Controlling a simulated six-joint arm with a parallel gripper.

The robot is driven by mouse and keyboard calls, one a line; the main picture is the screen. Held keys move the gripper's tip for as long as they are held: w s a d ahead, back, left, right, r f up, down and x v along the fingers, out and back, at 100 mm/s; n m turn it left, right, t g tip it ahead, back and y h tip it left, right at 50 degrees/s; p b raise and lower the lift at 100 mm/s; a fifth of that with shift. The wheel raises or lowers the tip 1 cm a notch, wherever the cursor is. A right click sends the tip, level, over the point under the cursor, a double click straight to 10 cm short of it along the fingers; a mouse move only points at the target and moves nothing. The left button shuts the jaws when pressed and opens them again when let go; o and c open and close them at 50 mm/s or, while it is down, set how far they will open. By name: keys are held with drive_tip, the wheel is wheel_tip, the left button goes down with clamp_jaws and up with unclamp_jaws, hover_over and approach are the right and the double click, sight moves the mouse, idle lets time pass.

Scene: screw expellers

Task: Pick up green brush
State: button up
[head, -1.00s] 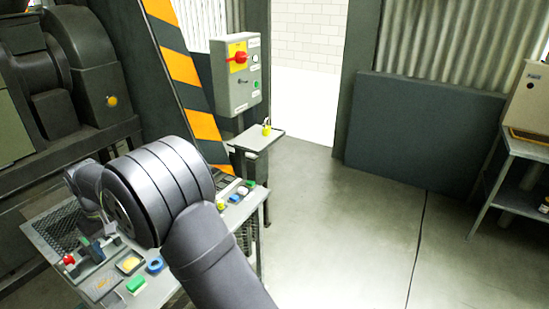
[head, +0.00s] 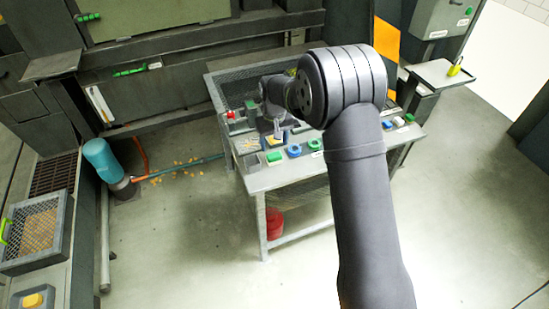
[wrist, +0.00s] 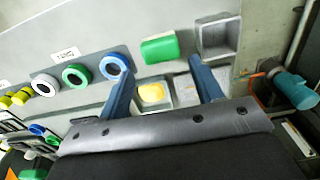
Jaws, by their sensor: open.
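No plain brush shape is clear. A green block (head: 274,157) lies near the front edge of the bench, and I cannot tell whether it is the green brush. In the wrist view the green block (wrist: 160,49) lies just beyond my fingertips, between a blue ring and an empty square grey tray. My gripper (wrist: 161,64) is open, its two blue fingers apart with nothing held. A yellow piece (wrist: 151,92) in a small metal tray shows between the fingers. In the head view my gripper (head: 277,130) is over the bench, small and partly hidden by my arm.
The grey bench (head: 262,185) carries a blue ring (head: 294,151), the square tray (wrist: 217,38) and several small items. A red bucket (head: 275,222) is under it. A teal cylinder (head: 102,158) stands left. The floor between is open, with scattered orange bits.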

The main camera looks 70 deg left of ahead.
sight(274, 154)
drive_tip(key=shift+d+f, duration=0.1)
drive_tip(key=shift+f, duration=3.35)
drive_tip(key=c, duration=0.7)
drive_tip(key=shift+c, duration=0.2)
drive_tip(key=shift+r, duration=0.1)
drive_tip(key=shift+r, duration=0.55)
wheel_tip(274, 154, up, 3)
drive_tip(key=shift+f, duration=0.15)
drive_tip(key=w+d+r, duration=0.7)
drive_tip(key=w, duration=0.2)
drive_tip(key=shift+d, duration=0.2)
